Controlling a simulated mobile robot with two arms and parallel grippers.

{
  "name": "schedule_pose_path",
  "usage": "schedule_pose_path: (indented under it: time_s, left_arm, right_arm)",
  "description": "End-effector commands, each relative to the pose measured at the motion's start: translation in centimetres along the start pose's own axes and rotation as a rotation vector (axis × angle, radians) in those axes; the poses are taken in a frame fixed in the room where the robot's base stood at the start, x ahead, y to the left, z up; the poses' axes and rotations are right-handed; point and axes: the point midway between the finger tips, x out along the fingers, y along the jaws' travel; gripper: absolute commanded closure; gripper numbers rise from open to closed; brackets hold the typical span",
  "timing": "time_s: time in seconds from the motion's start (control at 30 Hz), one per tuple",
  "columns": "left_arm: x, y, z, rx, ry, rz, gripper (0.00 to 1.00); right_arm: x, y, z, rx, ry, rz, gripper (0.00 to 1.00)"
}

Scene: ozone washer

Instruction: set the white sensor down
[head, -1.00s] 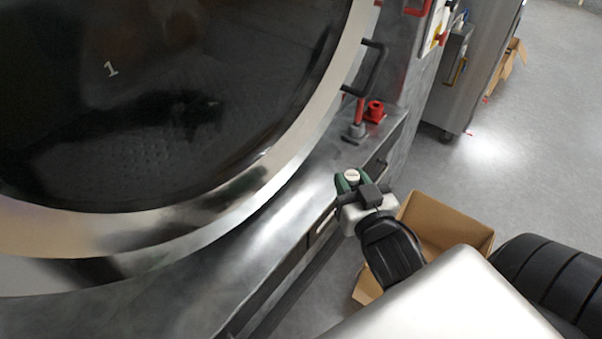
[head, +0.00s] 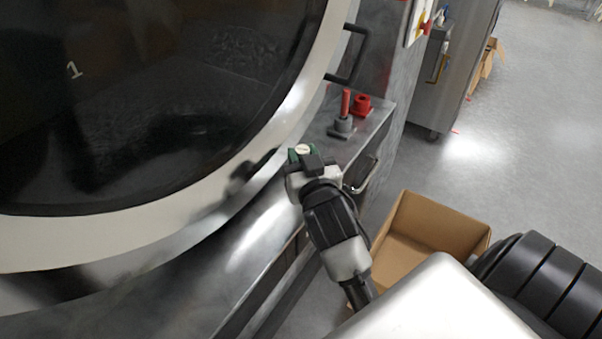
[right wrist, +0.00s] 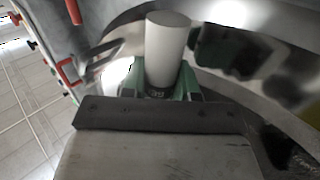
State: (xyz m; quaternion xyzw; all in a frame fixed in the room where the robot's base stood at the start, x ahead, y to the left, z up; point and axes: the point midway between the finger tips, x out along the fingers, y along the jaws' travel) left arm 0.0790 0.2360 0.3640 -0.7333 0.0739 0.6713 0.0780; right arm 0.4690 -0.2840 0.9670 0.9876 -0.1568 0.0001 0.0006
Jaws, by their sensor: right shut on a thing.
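My right gripper (head: 303,155) is shut on the white sensor (head: 302,148), whose round pale top shows between the green fingers in the head view. In the right wrist view the sensor (right wrist: 166,45) is a white cylinder standing out between the green fingertips (right wrist: 165,88) of that gripper. I cannot tell from these views whether the sensor touches the ledge. My left gripper is not in view.
On the ledge (head: 372,128) stand a grey holder with a red pin (head: 342,125) and a red fitting (head: 361,104). The large round washer door (head: 150,110) fills the left. An open cardboard box (head: 430,235) is on the floor at the right. A black handle (head: 350,55) sticks out beyond the door.

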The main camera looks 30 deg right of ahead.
Motion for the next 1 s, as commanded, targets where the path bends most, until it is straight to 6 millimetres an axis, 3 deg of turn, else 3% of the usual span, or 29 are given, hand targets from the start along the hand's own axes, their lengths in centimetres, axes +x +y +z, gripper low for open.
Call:
schedule_pose_path:
  time_s: [0.33, 0.77, 0.8, 0.93, 1.0]
  left_arm:
    - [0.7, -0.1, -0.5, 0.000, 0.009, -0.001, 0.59]
    - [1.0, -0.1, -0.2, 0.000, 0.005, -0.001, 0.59]
    - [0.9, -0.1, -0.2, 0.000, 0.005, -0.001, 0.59]
    - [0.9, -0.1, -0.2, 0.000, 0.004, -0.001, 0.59]
    - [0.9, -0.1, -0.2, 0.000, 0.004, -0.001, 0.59]
  right_arm:
    - [0.2, -0.3, 4.0, -0.001, -0.001, -0.001, 0.97]
    - [0.1, -0.2, 4.6, 0.001, 0.001, -0.001, 0.97]
    - [0.1, -0.2, 4.5, 0.000, 0.001, -0.001, 0.65]
    - [0.1, -0.2, 4.5, 0.000, 0.001, -0.001, 0.45]
    - [0.1, -0.2, 4.5, 0.000, 0.001, -0.001, 0.45]
